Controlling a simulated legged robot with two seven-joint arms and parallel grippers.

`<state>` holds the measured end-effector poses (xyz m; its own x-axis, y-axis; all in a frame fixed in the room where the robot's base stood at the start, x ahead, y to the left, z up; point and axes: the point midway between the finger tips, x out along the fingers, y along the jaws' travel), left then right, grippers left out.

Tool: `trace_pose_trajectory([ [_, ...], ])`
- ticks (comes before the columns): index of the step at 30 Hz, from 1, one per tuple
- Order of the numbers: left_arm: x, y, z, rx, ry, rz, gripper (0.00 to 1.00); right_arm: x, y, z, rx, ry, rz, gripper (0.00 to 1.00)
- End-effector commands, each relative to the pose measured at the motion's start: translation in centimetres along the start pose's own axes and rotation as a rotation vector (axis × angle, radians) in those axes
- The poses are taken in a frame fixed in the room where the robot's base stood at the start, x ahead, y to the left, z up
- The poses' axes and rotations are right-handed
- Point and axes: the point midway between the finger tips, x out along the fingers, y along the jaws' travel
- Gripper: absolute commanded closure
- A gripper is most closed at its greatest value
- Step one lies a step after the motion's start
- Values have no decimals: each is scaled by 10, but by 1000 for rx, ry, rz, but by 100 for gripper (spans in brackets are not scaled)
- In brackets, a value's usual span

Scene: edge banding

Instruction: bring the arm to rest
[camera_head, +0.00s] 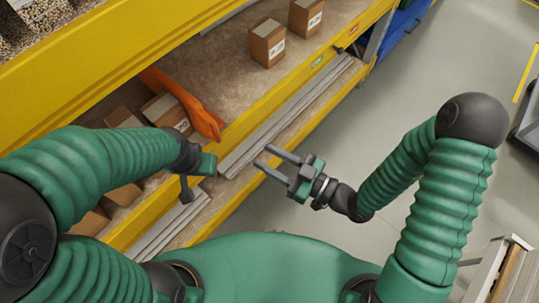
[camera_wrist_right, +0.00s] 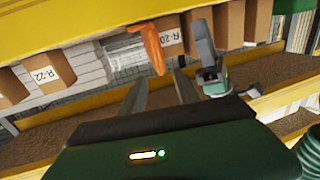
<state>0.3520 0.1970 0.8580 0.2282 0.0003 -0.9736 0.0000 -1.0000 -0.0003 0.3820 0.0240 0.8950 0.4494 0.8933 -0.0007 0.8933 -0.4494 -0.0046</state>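My right gripper (camera_head: 263,156) is in the middle of the head view, in front of the yellow shelf. Its two grey fingers are apart with nothing between them, and they also show at the centre of the right wrist view (camera_wrist_right: 160,85). My left gripper (camera_head: 198,172) is at the shelf's front edge, left of the right one. Its fingers are mostly hidden or foreshortened, so its opening is unclear. Part of the left arm's end shows in the right wrist view (camera_wrist_right: 209,65).
A yellow shelf (camera_head: 110,48) runs diagonally along the left. Cardboard boxes (camera_head: 267,44) stand on it. An orange glove-like item (camera_head: 188,100) hangs over its edge. Long pale strips (camera_head: 290,112) lie below. Grey floor (camera_head: 400,80) is open on the right; a crate (camera_head: 505,272) stands lower right.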

Motion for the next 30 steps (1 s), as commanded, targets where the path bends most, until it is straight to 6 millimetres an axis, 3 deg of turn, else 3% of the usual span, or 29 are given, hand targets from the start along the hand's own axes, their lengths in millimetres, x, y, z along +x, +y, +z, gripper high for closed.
trace_pose_trajectory([
  [7,-2,0,0,0,0,0,64,0,2,2,-7,-24,3,62],
  [11,-14,0,-3,0,0,0,64,-6,30,24,-52,-262,67,62],
  [14,-30,0,-7,0,0,0,64,-41,80,43,-57,-586,224,62],
  [15,-36,0,-8,0,0,0,64,-63,100,44,-33,-713,313,62],
  [18,-50,0,-12,0,0,0,64,-126,130,28,105,-963,556,62],
  [21,-61,0,-14,0,0,0,64,-177,126,0,325,-1105,765,62],
  [24,-68,0,-16,0,0,0,64,-202,101,-23,545,-1162,882,62],
  [27,-70,0,-17,0,0,0,64,-209,81,-34,686,-1181,923,62],
  [30,-70,0,-16,0,0,0,64,-211,73,-36,736,-1187,932,62],
])
